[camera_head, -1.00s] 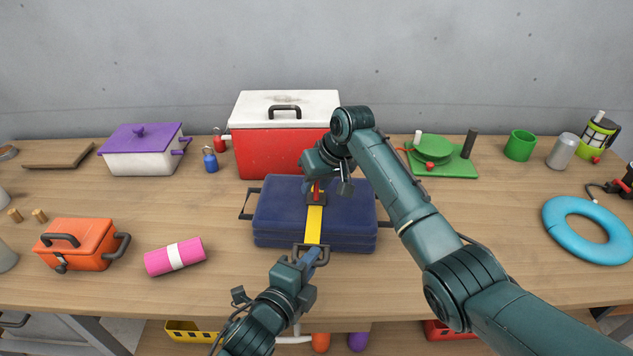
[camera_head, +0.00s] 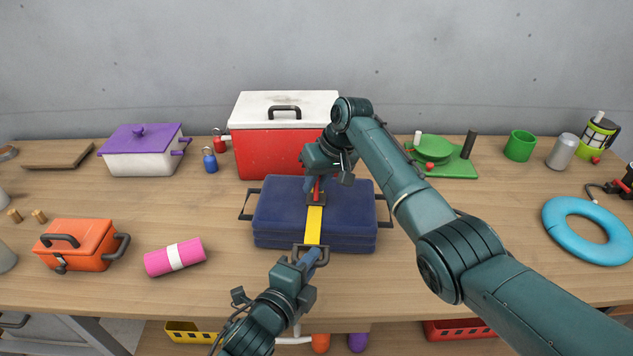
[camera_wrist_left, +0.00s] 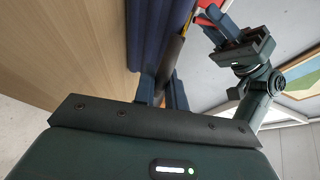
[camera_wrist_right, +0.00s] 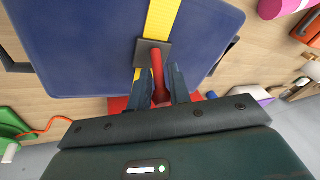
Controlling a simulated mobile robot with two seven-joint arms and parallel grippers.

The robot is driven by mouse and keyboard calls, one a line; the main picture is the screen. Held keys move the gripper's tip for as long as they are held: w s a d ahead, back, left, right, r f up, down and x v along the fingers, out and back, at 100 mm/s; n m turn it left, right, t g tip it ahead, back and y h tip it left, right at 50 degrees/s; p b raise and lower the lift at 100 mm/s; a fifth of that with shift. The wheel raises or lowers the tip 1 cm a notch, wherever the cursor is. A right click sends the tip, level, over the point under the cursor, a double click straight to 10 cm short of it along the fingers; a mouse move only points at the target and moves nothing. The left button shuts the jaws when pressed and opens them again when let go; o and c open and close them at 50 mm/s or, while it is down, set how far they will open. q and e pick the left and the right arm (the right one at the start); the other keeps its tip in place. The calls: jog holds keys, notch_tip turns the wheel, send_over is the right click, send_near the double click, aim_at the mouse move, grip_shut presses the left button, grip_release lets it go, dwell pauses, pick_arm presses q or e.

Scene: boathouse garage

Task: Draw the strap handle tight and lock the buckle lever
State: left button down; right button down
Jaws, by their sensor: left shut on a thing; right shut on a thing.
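A yellow strap (camera_head: 314,226) runs over a folded dark blue pad (camera_head: 277,212). A dark handle (camera_head: 298,252) is at the strap's front end. My left gripper (camera_head: 311,258) is shut on this handle at the pad's front edge. A dark buckle (camera_head: 316,199) with a red lever (camera_head: 317,185) sits on the strap near the pad's back. My right gripper (camera_head: 313,184) is shut on the red lever. In the right wrist view the lever (camera_wrist_right: 158,75) stands between the fingers, with the buckle (camera_wrist_right: 150,53) beyond it.
A red and white cooler (camera_head: 262,151) stands close behind the pad. An orange box (camera_head: 80,250) and a pink roll (camera_head: 174,257) lie to the left. A blue ring (camera_head: 566,240) lies far right.

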jog(key=c, duration=1.3)
grip_release()
jog(key=shift+c, duration=0.2)
jog(key=v, duration=1.2)
